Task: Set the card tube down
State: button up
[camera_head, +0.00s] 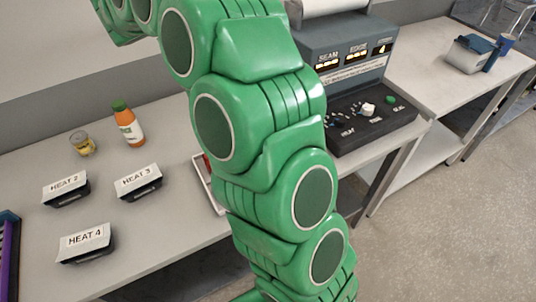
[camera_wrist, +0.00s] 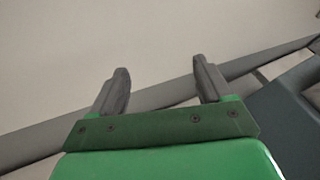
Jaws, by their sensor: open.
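My gripper (camera_wrist: 163,82) shows in the wrist view with its two grey fingers spread apart and nothing between them. Behind the fingers is a plain pale surface. In the head view my green arm crosses the middle of the picture, and the gripper itself is out of that view. I cannot make out a card tube in either view; my arm hides part of the table and of the machine.
The table (camera_head: 175,195) holds an orange bottle (camera_head: 128,125), a small jar (camera_head: 82,144) and labelled blocks HEAT 2 (camera_head: 66,188), HEAT 3 (camera_head: 139,181) and HEAT 4 (camera_head: 86,243). A tray (camera_head: 205,185) is partly hidden. A control machine (camera_head: 345,75) stands behind my arm.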

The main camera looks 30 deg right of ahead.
jog(key=s+a+r+n+t+y, duration=0.1)
jog(key=s+a+r+n+y, duration=0.3)
jog(key=n, duration=0.3)
jog(key=s+a+r+n+t+y, duration=0.1)
jog(key=s+a+r+n+y, duration=0.1)
jog(key=s+a+n+y, duration=0.3)
jog(key=s+a+f+n+g+y, duration=0.2)
jog(key=s+a+f+n+g, duration=0.15)
jog(key=s+n, duration=0.5)
jog(key=s+a+f+n+g+y, duration=0.1)
jog(key=s+a+f+n+g, duration=0.25)
jog(key=s+n, duration=0.5)
jog(key=s+d+f+n+g+h, duration=0.1)
jog(key=s+d+f+n+g, duration=0.2)
jog(key=s, duration=0.9)
jog(key=s+d+f+n+g+h, duration=0.2)
jog(key=s+d, duration=0.5)
jog(key=s, duration=0.5)
jog(key=s+d+f+n+g+h, duration=0.1)
jog(key=s+d+f+n+g, duration=0.2)
jog(key=s, duration=1)
notch_tip(320, 180, down, 4)
jog(key=d+g, duration=0.1)
jog(key=d, duration=0.1)
jog(key=shift+d+r+n, duration=0.25)
jog(key=shift+d+n, duration=0.15)
